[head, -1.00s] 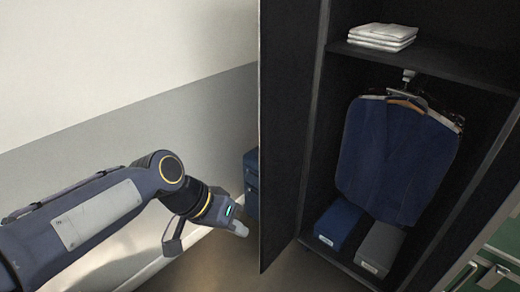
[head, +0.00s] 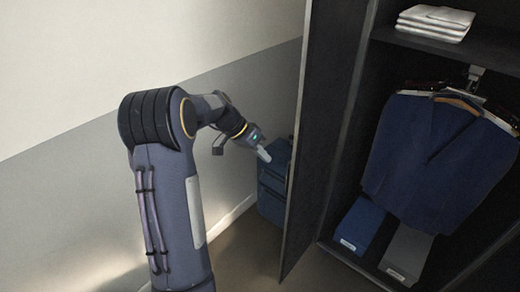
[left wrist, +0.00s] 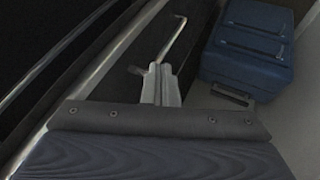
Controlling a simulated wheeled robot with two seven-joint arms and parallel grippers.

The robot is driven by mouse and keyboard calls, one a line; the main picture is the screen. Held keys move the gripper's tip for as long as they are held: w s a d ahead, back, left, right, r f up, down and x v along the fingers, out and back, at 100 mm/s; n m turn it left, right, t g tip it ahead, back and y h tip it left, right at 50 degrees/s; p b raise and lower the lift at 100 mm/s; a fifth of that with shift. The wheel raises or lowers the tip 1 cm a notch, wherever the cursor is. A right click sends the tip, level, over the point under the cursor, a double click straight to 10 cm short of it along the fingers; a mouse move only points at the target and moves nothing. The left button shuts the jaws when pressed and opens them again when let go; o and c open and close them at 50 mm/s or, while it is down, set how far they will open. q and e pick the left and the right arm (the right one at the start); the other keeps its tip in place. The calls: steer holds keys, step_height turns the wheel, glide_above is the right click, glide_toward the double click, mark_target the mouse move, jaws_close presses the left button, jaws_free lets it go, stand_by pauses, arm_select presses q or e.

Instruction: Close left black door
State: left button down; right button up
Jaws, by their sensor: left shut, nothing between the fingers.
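The left black door (head: 328,110) of the wardrobe stands open, its panel seen steeply from the side. My left gripper (head: 264,154) is on the left, outer side of the door, close to its free edge. It is shut and empty. In the left wrist view its fingers (left wrist: 161,82) are together, with a thin pale bent bar (left wrist: 175,38) just beyond their tips. I cannot tell whether the fingers touch the bar or the door. My right gripper is not in view.
A blue suitcase (head: 274,180) stands by the wall behind the gripper; it also shows in the left wrist view (left wrist: 250,45). Inside the wardrobe hang blue jackets (head: 430,145), above a blue box (head: 360,228) and a grey box (head: 407,252). Folded white cloths (head: 436,20) lie on the shelf.

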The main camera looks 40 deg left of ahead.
arm_select(q)
steer(key=w+d+f+p, duration=0.1)
steer(key=d+f, duration=0.3)
steer(key=d, duration=0.2)
steer(key=shift+w+d+f, duration=0.15)
steer(key=shift+w+d, duration=0.15)
steer(key=shift+w, duration=0.1)
steer(key=shift+d, duration=0.15)
